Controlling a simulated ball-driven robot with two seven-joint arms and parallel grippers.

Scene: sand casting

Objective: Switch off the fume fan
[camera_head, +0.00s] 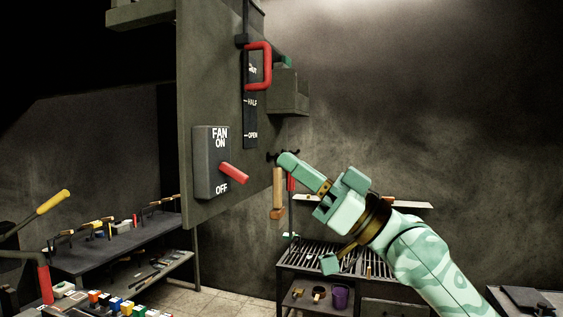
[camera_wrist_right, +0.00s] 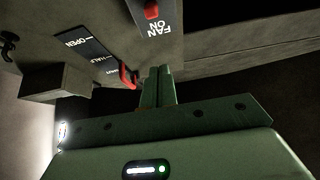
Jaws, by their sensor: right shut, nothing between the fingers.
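The fan switch box (camera_head: 203,178) is on the dark upright panel, with FAN ON above and OFF below. Its red lever (camera_head: 234,173) sticks out toward the lower right and slants down in the head view; which setting it is in I cannot tell for sure. The lever (camera_wrist_right: 151,10) is cut by the top edge of the right wrist view, beside the FAN ON lettering. My right gripper (camera_head: 287,160) is shut and empty, to the right of the lever and apart from it. Its closed fingers (camera_wrist_right: 158,86) point toward the panel in the wrist view. My left gripper is not in view.
A red damper handle (camera_head: 268,66) sits on a HALF/OPEN slide above the switch; it also shows beside the fingers in the wrist view (camera_wrist_right: 127,77). A wooden-handled tool (camera_head: 278,190) hangs behind. A grated bench (camera_head: 320,258) stands below; a tool shelf (camera_head: 125,238) is at left.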

